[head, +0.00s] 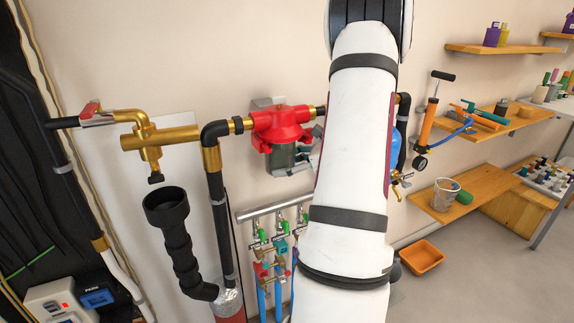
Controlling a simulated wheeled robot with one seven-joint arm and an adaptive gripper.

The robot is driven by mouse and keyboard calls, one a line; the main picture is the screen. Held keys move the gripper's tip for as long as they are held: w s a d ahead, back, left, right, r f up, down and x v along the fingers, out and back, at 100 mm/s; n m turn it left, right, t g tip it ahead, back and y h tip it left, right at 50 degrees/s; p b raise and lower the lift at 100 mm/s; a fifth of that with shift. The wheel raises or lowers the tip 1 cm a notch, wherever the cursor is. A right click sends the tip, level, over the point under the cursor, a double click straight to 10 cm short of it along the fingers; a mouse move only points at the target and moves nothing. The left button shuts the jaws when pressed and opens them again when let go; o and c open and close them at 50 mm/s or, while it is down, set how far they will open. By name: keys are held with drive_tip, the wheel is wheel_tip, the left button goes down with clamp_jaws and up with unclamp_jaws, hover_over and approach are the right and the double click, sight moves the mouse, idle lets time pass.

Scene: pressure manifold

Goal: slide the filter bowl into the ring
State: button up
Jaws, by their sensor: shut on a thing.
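The red filter head with its ring (281,121) sits in the wall pipe run, left of my arm. The dark, see-through filter bowl (280,157) is upright directly below the red ring. Its top edge is at or just under the ring, and I cannot tell how far it is inside. My gripper (302,163) reaches in from the right and is shut on the bowl's right side. My white arm hides most of the gripper.
Brass and black pipes (212,170) run left of the filter. Below it is a manifold (272,212) with several green-handled valves. A black funnel drain (167,206) stands at lower left. An orange hand pump (429,118) and wooden shelves (492,122) are at right.

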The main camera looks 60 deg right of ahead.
drive_tip(key=o, duration=1.3)
drive_tip(key=v, duration=1.2)
drive_tip(key=shift+s, duration=0.1)
